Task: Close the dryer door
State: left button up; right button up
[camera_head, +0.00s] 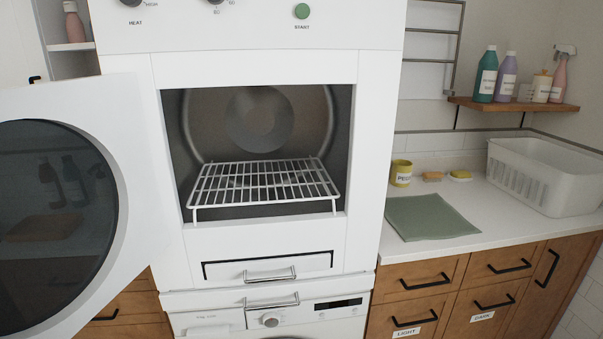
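The dryer (370,130) is a white machine in the middle of the head view, stacked on a washer. Its door (127,150) is white with a round dark window (50,225). The door stands wide open, swung out to the left, and runs past the left picture edge. The square opening shows a metal drum (258,120) inside. A white wire rack (265,186) sits in the opening, its front legs near the lower edge. Neither of my grippers is in view.
A washer (272,320) is below. Bottles (486,75) stand on a wooden shelf (500,105). Wooden drawers (430,279) are under the counter.

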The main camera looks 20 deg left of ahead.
aim_at(82, 216)
jog(key=k+j, duration=0.25)
jog(key=j, duration=0.2)
jog(key=k+j, duration=0.25)
jog(key=j, duration=0.2)
jog(key=k+j, duration=0.1)
jog(key=j, duration=0.4)
jog(key=k+j+z, duration=0.15)
jog(key=j, duration=0.35)
jog(key=i, duration=0.05)
